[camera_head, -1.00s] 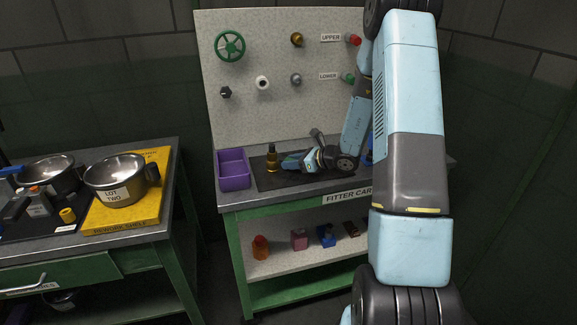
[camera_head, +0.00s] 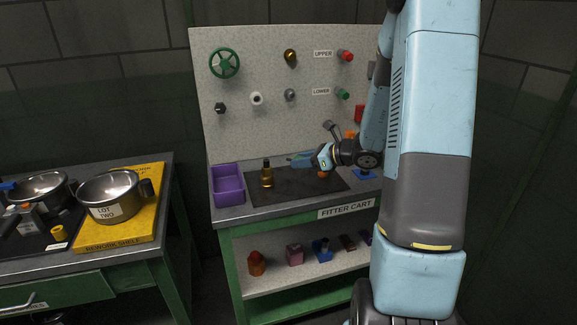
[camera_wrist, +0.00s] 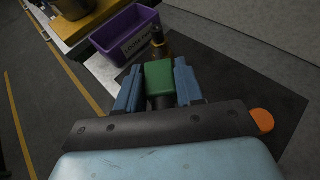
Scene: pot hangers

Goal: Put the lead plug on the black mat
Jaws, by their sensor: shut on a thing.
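The black mat (camera_head: 298,188) lies on the cart top; it also shows in the wrist view (camera_wrist: 226,82). My gripper (camera_head: 298,160) is above the mat. In the wrist view, its blue fingers (camera_wrist: 159,88) are shut on a green block-like thing (camera_wrist: 159,76). I cannot tell whether this is the lead plug. In the head view the held thing is not clear. A brass piece with a dark top (camera_head: 267,174) stands upright on the mat's left part. A small orange round thing (camera_wrist: 262,119) shows on the mat's right part.
A purple bin (camera_head: 228,186) stands left of the mat. Behind is a pegboard with a green wheel (camera_head: 224,63), a grey knob (camera_head: 290,95), a red piece (camera_head: 345,56) and a green piece (camera_head: 342,93). A small blue piece (camera_head: 362,175) lies right of the mat. The mat's middle is bare.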

